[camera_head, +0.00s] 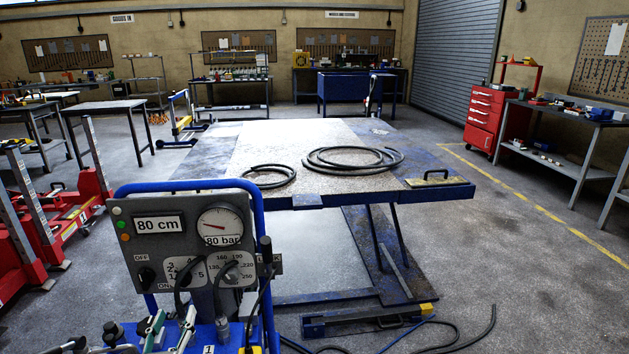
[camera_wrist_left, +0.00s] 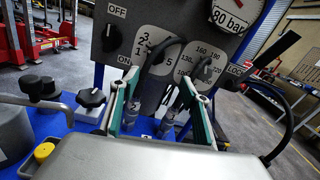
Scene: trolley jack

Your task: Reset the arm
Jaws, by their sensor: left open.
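A grey control panel (camera_head: 185,245) on a blue frame stands in front of me. Its display (camera_head: 158,225) reads 80 cm, and the label under its round gauge (camera_head: 220,225) reads 80 bar. An OFF/ON knob (camera_head: 146,275) sits low on its left; two marked dials carry black hoses or handles in front. A black lever (camera_head: 265,255) is by the LOCK label at right. My left gripper (camera_head: 168,322) is open and empty below the panel. The left wrist view shows its green-padded fingers (camera_wrist_left: 157,112) apart, with hose fittings (camera_wrist_left: 165,122) beyond them. My right gripper is not in view.
A blue lift table (camera_head: 440,192) stands raised behind the panel, with coiled hoses (camera_head: 352,160) on top. Red jacks (camera_head: 50,215) stand at left. A black knob (camera_wrist_left: 90,98) and a yellow cap (camera_wrist_left: 44,151) sit near my gripper. Hoses lie on the floor at right.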

